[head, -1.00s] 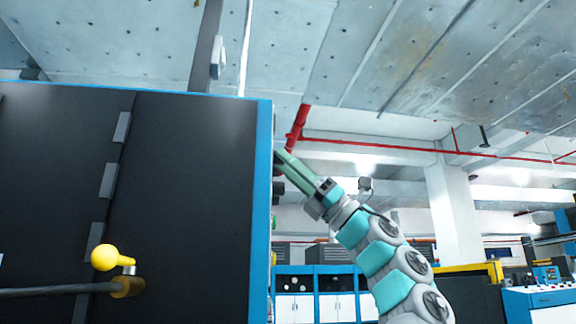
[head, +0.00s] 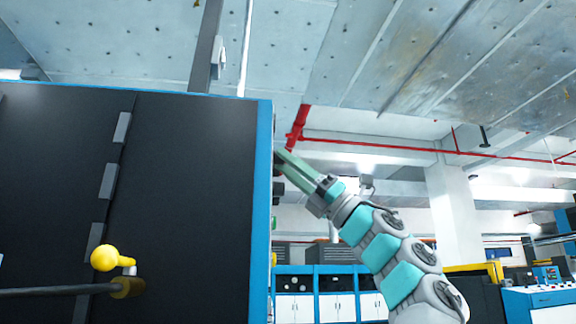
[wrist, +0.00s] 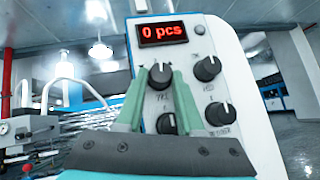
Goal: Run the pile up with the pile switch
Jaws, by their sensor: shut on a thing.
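A pale control panel (wrist: 186,90) fills the middle of the wrist view, with a red display (wrist: 163,33) reading "0 pcs". It carries several black rotary knobs. My gripper (wrist: 161,77) has its green fingers on either side of the upper left knob (wrist: 161,74) and is shut on it. The small label under this knob is too blurred to read surely. In the head view my gripper (head: 279,160) reaches the right edge of the dark machine cabinet (head: 190,180), and the panel is hidden there. The pile cannot be made out in either view.
Another knob (wrist: 208,69) sits right of the held one, with a lower right knob (wrist: 219,114) and a lower left knob (wrist: 167,124) below. Metal rods and fittings (wrist: 40,135) lie left of the panel. A yellow-ended lever (head: 105,257) sticks out of the cabinet front.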

